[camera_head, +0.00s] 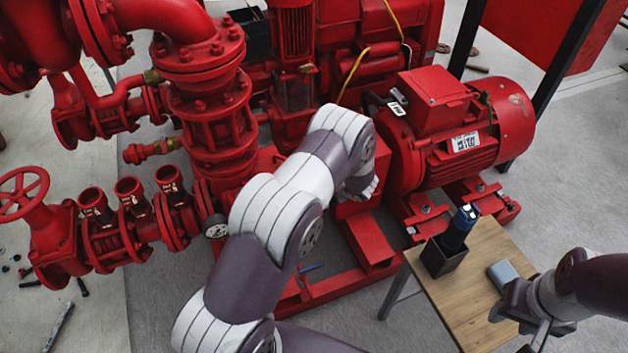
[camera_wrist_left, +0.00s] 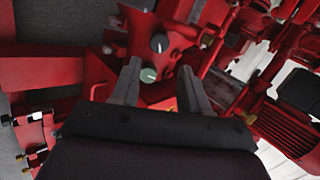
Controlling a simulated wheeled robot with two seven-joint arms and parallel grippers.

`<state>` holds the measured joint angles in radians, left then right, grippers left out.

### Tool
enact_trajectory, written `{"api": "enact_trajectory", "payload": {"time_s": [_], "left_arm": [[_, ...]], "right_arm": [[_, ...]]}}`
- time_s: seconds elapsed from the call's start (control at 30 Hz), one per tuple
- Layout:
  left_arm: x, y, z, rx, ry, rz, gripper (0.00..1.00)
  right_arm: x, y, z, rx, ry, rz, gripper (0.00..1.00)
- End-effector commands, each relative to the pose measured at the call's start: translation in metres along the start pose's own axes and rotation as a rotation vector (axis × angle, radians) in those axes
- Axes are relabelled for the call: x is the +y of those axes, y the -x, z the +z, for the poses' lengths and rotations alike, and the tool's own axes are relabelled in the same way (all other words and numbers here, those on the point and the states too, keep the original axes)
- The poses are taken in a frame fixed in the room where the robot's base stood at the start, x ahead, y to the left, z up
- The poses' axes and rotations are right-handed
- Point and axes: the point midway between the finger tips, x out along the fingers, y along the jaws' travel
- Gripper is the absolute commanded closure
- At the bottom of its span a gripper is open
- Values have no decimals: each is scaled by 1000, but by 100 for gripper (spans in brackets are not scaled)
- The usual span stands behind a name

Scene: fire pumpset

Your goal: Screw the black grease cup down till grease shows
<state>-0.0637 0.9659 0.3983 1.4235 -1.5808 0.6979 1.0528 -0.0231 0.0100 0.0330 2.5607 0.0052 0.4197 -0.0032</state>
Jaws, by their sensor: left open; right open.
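In the left wrist view, two round cups stand on the red pump housing. The farther one is a dark, black-looking cup (camera_wrist_left: 159,43) with a pale mark on its top. The nearer one is a cup with a grey-green top (camera_wrist_left: 148,75). My left gripper (camera_wrist_left: 160,82) is open, its fingers on either side of the grey-green cup in the picture; I cannot tell if they touch anything. The black-looking cup is just beyond the fingertips. No grease can be made out. In the head view my left arm hides these cups. My right gripper (camera_head: 516,328) is open and empty at the lower right.
The red motor (camera_head: 455,130) is right of my left arm, and red pipes with a handwheel (camera_head: 22,193) are left.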

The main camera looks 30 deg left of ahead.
Motion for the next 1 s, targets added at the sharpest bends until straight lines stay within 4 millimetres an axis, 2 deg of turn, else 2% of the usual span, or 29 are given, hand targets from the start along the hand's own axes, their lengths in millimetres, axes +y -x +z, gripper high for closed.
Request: {"api": "enact_trajectory", "payload": {"time_s": [0.03,0.2,0.4,0.57,0.83,0.87,0.9,0.97,1.0], "left_arm": [[3,-17,1,-3,2,1,54],[3,-60,1,-3,0,1,54],[2,-90,0,-2,1,2,54],[1,-100,0,-1,-1,1,54],[0,-101,0,0,-1,1,54],[0,-101,0,0,-1,1,58],[0,-101,0,0,-1,1,71],[0,-101,0,0,-1,1,90],[0,-101,0,-1,-1,2,96]], "right_arm": [[0,-7,1,0,0,0,54],[0,-16,2,0,0,0,54],[0,-23,2,0,0,0,54],[0,-25,3,0,0,0,54],[0,-24,3,0,0,0,54],[0,-24,3,0,0,0,54],[0,-24,3,0,0,0,54],[0,-24,3,0,0,0,54],[0,-24,3,0,0,0,54]]}}
